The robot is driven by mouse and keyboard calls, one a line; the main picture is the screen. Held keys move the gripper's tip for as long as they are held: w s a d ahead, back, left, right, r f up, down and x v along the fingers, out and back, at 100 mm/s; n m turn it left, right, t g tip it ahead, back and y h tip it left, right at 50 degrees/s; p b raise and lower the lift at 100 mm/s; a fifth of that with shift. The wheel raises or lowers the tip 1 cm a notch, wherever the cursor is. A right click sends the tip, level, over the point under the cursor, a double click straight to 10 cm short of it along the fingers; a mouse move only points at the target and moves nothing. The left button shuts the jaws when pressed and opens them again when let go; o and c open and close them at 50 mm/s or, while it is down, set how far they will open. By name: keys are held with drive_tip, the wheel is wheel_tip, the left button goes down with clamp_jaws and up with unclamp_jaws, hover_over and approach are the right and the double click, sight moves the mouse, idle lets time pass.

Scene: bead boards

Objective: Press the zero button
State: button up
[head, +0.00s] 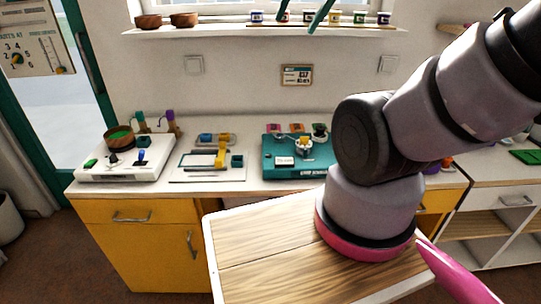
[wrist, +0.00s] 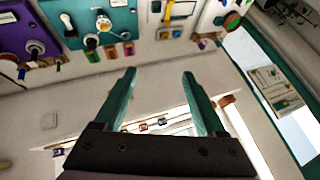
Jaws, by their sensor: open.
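My gripper (wrist: 159,74) is open and empty, its two teal fingers wide apart. Its fingertips (head: 297,25) also show at the top of the head view, in front of the window shelf and above the boards. No button label reading zero is legible. A white board (head: 150,172) at the counter's left carries a green button (head: 90,163), a black knob, a blue lever and a wooden bowl (head: 118,138) with green contents. A teal board (head: 268,172) to the right carries coloured buttons (head: 273,127) along its back and a white display (head: 285,161). My gripper touches none of them.
A white board with a yellow part (head: 220,153) lies between the two. A wood-topped table (head: 265,245) stands in front. The shelf (head: 215,32) above the counter holds bowls and small pots.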

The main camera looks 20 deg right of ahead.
idle(0.3)
drive_tip(key=shift+w, duration=0.15)
drive_tip(key=c, duration=0.9)
drive_tip(key=shift+w+f+m+g, duration=0.2)
drive_tip(key=shift+w+m+g, duration=0.1)
drive_tip(key=shift+w, duration=0.05)
clamp_jaws()
drive_tip(key=w+f+m+g, duration=0.4)
drive_tip(key=w+f+m, duration=0.5)
drive_tip(key=w+f, duration=0.35)
drive_tip(key=w+f+m+g+h, duration=0.1)
drive_tip(key=w+f+m, duration=0.2)
drive_tip(key=f, duration=0.5)
drive_tip(key=w+f+m+g+h, duration=0.1)
drive_tip(key=w+f+m, duration=0.3)
drive_tip(key=f, duration=0.5)
drive_tip(key=shift+w+g, duration=0.15)
drive_tip(key=shift+g, duration=0.15)
drive_tip(key=shift+d, duration=0.1)
